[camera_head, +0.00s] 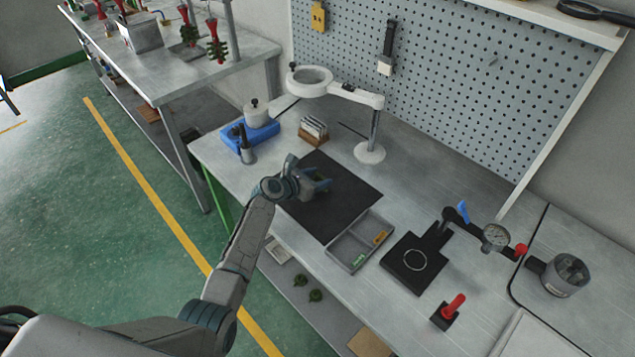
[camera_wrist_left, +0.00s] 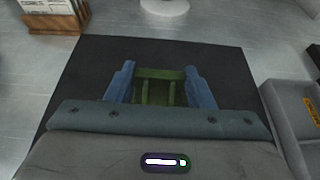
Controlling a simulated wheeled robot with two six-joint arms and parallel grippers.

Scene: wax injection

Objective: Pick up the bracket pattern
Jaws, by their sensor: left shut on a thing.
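The bracket pattern is a small green part; in the left wrist view the bracket pattern (camera_wrist_left: 158,88) sits between the two blue fingers of my left gripper (camera_wrist_left: 160,92). The gripper is shut on it. In the head view my left gripper (camera_head: 318,184) is over the black mat (camera_head: 340,205), and the bracket is mostly hidden by it. I cannot tell whether the bracket touches the mat. My right gripper is in neither view.
A grey divided tray (camera_head: 345,254) stands right beside the mat's front corner. A white ring lamp (camera_head: 370,152) stands behind the mat. A wooden card box (camera_head: 313,131) and a blue stand (camera_head: 250,137) are at the back left. A black plate fixture (camera_head: 413,262) is to the right.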

